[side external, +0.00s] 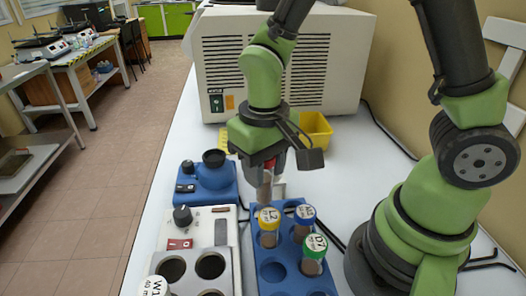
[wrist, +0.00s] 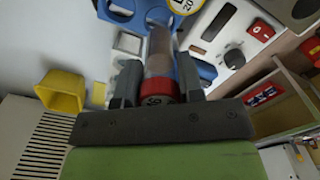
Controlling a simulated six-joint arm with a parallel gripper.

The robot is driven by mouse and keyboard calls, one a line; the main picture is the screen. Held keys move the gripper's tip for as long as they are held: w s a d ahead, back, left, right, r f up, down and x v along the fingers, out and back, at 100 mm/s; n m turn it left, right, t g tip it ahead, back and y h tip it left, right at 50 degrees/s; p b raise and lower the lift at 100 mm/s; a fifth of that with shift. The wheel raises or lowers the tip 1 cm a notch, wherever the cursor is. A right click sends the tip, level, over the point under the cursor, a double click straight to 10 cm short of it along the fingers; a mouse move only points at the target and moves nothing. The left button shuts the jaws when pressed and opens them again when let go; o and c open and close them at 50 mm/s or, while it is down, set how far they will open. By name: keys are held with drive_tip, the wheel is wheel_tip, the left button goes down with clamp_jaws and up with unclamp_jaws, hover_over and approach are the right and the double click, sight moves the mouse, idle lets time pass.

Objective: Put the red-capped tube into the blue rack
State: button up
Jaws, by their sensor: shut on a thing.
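My gripper (side external: 272,160) is shut on the red-capped tube (side external: 265,185), which hangs upright below it. In the wrist view the red-capped tube (wrist: 160,65) sits between the two fingers of my gripper (wrist: 158,80), held at the cap. The blue rack (side external: 270,271) stands below and to the right of the tube in the side view. It holds a yellow-capped tube (side external: 268,219), a blue-capped tube (side external: 304,217) and a green-capped tube (side external: 314,248). Some front holes are empty. The held tube's lower end is near the rack's back edge; I cannot tell its exact height.
A white device (side external: 222,230) with round wells and a knob stands left of the rack. A blue device (side external: 207,183) with a black top stands behind it. A yellow bin (side external: 316,128) and a large beige machine (side external: 290,60) are at the back.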

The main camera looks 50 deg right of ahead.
sight(264, 195)
drive_tip(key=shift+f, duration=3.25)
drive_tip(key=o, duration=1)
drive_tip(key=shift+r, duration=0.1)
wheel_tip(264, 195, up, 9)
drive_tip(key=shift+r, duration=0.15)
drive_tip(key=s+d+r+m+t+y, duration=0.1)
drive_tip(key=s+d+r+t, duration=0.1)
drive_tip(key=r, duration=0.5)
drive_tip(key=s+d+r+t+y, duration=0.1)
drive_tip(key=s+d+r+t, duration=0.1)
drive_tip(key=s+r+t, duration=0.3)
drive_tip(key=shift+s+r+m, duration=0.4)
drive_tip(key=shift+s+r, duration=0.45)
drive_tip(key=shift+s, duration=0.35)
